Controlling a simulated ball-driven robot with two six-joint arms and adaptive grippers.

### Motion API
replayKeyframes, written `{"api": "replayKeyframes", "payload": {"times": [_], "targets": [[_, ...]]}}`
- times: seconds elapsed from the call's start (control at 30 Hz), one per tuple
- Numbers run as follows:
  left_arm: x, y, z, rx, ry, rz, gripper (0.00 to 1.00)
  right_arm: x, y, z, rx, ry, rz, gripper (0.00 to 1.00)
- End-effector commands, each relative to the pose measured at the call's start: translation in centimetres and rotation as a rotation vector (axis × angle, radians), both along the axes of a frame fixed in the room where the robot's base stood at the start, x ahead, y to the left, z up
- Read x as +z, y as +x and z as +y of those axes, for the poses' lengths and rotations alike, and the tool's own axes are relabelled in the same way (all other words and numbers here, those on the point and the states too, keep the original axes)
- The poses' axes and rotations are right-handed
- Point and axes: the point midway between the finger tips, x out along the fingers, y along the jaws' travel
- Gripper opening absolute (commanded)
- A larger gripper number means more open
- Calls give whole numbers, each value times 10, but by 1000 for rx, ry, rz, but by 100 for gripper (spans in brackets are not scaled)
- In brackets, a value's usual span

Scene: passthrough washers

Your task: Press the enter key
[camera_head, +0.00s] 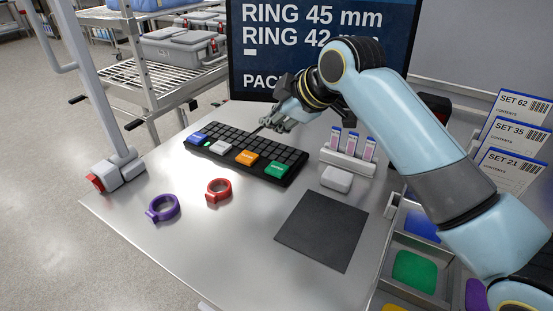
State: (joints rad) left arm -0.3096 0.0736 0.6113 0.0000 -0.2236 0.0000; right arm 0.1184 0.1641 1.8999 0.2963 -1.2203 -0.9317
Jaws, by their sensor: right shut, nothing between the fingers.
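A black keyboard (233,160) lies on the metal table, with a front row of large coloured keys: a blue key (198,138), a white key (220,147), an orange key (246,157) and a green key (277,170). Their labels are too small to read, so I cannot tell which one is enter. My right gripper (262,127) is shut and empty at the keyboard's back edge, behind the coloured keys. I cannot tell if its tips touch the keyboard. My left gripper is not in view.
A monitor (315,48) stands behind the keyboard. A purple ring (163,208) and a red ring (218,190) lie in front. A white rack (347,161), a white box (337,179) and a dark mat (322,230) are to the right.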

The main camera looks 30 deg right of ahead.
Motion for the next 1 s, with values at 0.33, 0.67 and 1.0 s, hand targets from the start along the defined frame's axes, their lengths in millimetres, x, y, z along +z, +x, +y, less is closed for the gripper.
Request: {"api": "replayKeyframes", "payload": {"times": [0.33, 0.67, 1.0], "targets": [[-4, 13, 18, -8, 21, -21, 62, -5, 0, 0, -1, 0, -1, 0], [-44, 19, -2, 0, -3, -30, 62, -42, 0, 0, 0, 0, 0, 0], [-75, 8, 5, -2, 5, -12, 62, -82, 0, 0, 0, 1, 1, 0]]}}
